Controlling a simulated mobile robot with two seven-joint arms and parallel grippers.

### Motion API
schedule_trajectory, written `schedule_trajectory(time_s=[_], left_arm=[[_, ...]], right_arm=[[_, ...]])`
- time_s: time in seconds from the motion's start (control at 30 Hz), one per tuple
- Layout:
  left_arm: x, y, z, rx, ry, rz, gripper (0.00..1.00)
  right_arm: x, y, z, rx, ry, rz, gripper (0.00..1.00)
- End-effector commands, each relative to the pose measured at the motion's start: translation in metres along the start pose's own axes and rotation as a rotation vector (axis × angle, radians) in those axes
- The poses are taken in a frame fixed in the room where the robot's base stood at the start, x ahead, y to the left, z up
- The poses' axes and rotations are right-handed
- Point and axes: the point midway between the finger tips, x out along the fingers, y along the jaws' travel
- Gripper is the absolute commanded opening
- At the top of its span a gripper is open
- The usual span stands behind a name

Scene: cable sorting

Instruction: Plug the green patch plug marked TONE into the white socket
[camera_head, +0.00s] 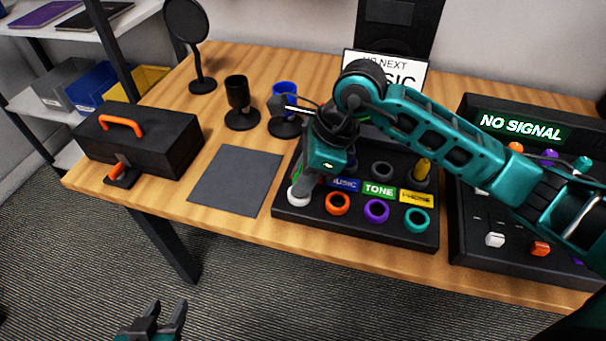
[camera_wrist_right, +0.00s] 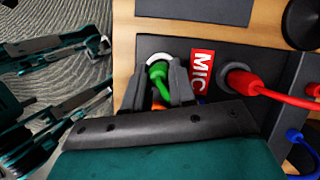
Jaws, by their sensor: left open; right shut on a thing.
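The white socket (camera_head: 298,197) is at the front left of the black patch panel (camera_head: 345,228). My right gripper (camera_head: 306,184) points down at this socket and is shut on the green plug (camera_wrist_right: 160,74). In the right wrist view the plug's green end lies within the white socket's ring (camera_wrist_right: 153,60); I cannot tell how deep it sits. A green TONE label (camera_head: 379,190) is on the panel, between the MUSIC and PHONE labels. My left gripper (camera_head: 166,318) is open and empty, low in front of the table.
Orange (camera_head: 337,204), purple (camera_head: 376,211) and teal (camera_head: 416,220) sockets run along the panel's front row. A red plug (camera_wrist_right: 243,81) is beside the MIC label (camera_wrist_right: 202,70). A mixer reading NO SIGNAL (camera_head: 520,127) stands right; a grey mat (camera_head: 236,180) and toolbox (camera_head: 150,140) lie left.

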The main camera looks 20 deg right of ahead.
Motion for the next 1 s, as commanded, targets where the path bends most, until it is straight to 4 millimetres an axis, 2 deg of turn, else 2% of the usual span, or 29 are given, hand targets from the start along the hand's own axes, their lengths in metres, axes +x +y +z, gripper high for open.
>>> schedule_trajectory(time_s=[0.33, 0.37, 0.4, 0.67, 0.83, 1.0], left_arm=[[0.0002, 0.0001, 0.0004, 0.000, 0.000, 0.000, 0.43], [0.0002, 0.0002, 0.0003, 0.000, 0.000, 0.000, 0.43], [0.0002, 0.0002, 0.0003, 0.000, 0.001, 0.000, 0.43], [0.0002, 0.0004, 0.0001, 0.000, 0.001, 0.001, 0.43], [0.0001, 0.0006, 0.0000, 0.000, 0.001, 0.001, 0.43], [0.0001, 0.0007, -0.0001, 0.000, 0.002, 0.001, 0.43]], right_arm=[[0.0002, 0.0000, 0.0002, 0.000, -0.001, 0.000, 0.00], [0.0002, 0.0000, 0.0002, 0.000, -0.001, 0.000, 0.26], [0.0002, 0.0000, 0.0001, 0.000, -0.001, 0.000, 0.30], [0.0003, 0.0000, 0.0002, 0.000, -0.001, 0.000, 0.55], [0.0004, 0.0001, 0.0002, 0.000, -0.001, 0.000, 0.55], [0.0005, 0.0002, 0.0000, 0.000, 0.000, 0.000, 0.71]])
